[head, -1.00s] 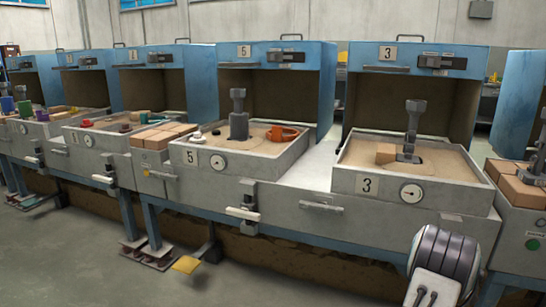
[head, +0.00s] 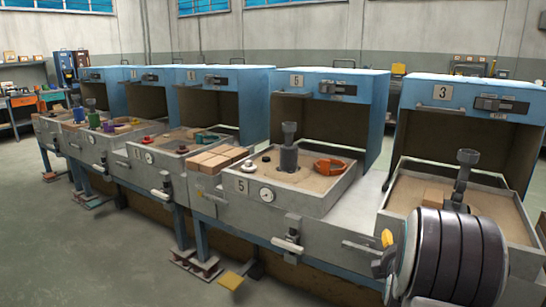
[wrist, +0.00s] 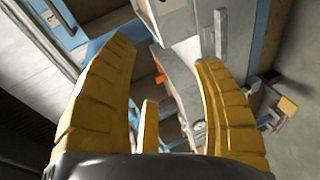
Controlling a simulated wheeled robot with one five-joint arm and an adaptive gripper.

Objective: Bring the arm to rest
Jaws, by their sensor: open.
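My arm (head: 450,255) shows as a dark ribbed part at the lower right of the head view, in front of station 3's sand tray (head: 500,215). My gripper (wrist: 165,58) fills the lower wrist view, its two yellow fingers spread wide apart. Nothing is held between them. Beyond the fingers, the wrist view shows grey and blue station parts at a steep tilt. In the head view a small yellow part shows at the arm's left edge; most of the gripper is hidden there.
Blue-hooded stations run in a row. Station 5's tray (head: 330,199) holds a dark upright tool (head: 289,150) and an orange clamp-like piece (head: 331,165). Wooden blocks (head: 215,160) sit left of it. A yellow pedal (head: 231,280) is near the floor. Open floor lies at lower left.

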